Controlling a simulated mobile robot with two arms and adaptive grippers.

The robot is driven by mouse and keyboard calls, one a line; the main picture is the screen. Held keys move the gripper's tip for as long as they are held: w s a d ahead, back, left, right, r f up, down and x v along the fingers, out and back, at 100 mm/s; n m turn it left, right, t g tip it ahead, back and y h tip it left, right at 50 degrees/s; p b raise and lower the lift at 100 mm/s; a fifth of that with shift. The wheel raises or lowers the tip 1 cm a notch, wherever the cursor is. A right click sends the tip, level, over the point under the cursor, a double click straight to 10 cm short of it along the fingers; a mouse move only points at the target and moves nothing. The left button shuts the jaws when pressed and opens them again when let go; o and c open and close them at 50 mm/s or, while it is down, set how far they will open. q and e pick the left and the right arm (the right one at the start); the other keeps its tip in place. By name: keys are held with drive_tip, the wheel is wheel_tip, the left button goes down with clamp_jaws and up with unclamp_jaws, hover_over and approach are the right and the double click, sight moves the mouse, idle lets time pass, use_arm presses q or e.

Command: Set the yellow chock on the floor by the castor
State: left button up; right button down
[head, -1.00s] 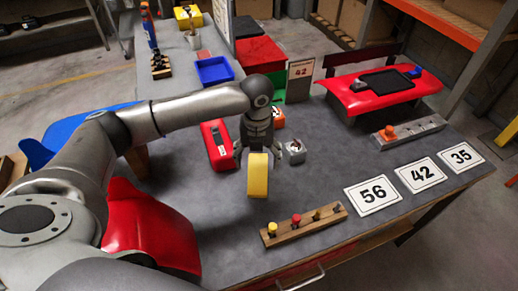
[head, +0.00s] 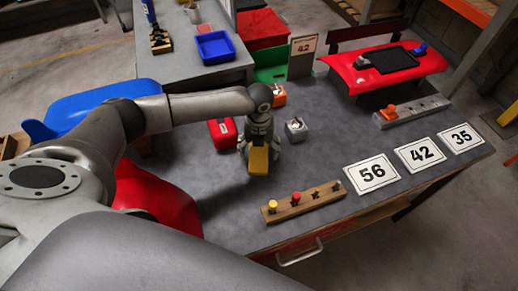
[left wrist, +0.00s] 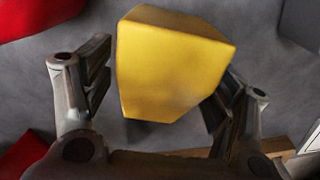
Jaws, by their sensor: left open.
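In the left wrist view the chock (left wrist: 170,65) sits between the two spread fingers (left wrist: 165,95). A gap shows between it and the left finger; the right finger overlaps its edge, so I cannot tell if they touch. The castor is not recognisable in these frames. My right gripper is not in view.
Number cards (head: 372,172) lie to the right. Bare concrete floor (head: 440,230) shows beyond the bench's right edge.

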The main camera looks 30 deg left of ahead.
use_arm(q)
drive_tip(key=shift+f, duration=0.45)
drive_tip(key=shift+c, duration=0.3)
drive_tip(key=c, duration=1.2)
drive_tip(key=shift+r, duration=0.1)
drive_tip(key=shift+c, duration=0.6)
drive_tip(key=shift+r, duration=0.1)
